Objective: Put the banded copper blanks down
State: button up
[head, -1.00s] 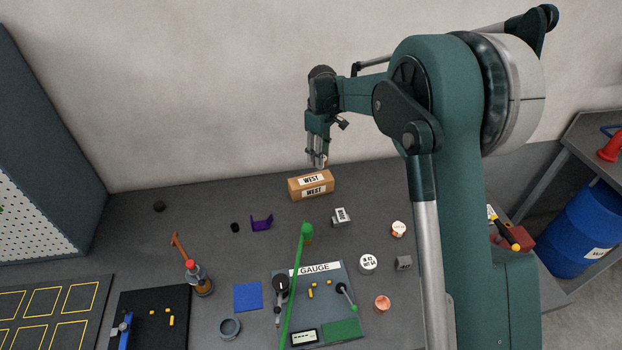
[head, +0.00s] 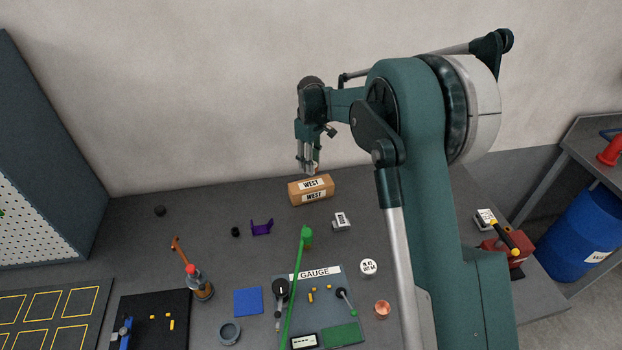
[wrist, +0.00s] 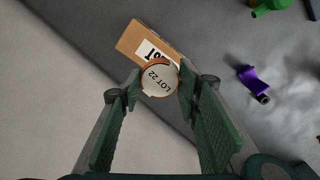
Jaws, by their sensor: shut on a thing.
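My gripper (head: 308,170) hangs just above and behind the box marked WEST (head: 312,190), near the back wall. In the wrist view its fingers (wrist: 158,88) are shut on a round copper piece (wrist: 158,79) with a white face reading LOT 22 and a copper rim. The held piece partly covers the WEST box (wrist: 133,40) in that view. The gap between piece and box is hard to judge. An orange-copper round piece (head: 382,309) stands on the bench right of the gauge board.
The gauge board (head: 352,283), with a green rod (head: 297,285) slanting across it, fills the front middle. A white-topped round piece (head: 368,267), a grey block (head: 341,222) and a purple bracket (head: 262,227) stand nearby. The back left bench is mostly clear.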

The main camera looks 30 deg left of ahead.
aim_at(311, 184)
jog(key=shift+f, duration=1.9)
jog(key=shift+f, duration=1.85)
jog(key=shift+f, duration=0.2)
jog(key=o, duration=1)
jog(key=shift+c, duration=0.2)
jog(key=shift+r, duration=0.15)
notch_tip(311, 184, up, 12)
jog(key=shift+r, duration=0.1)
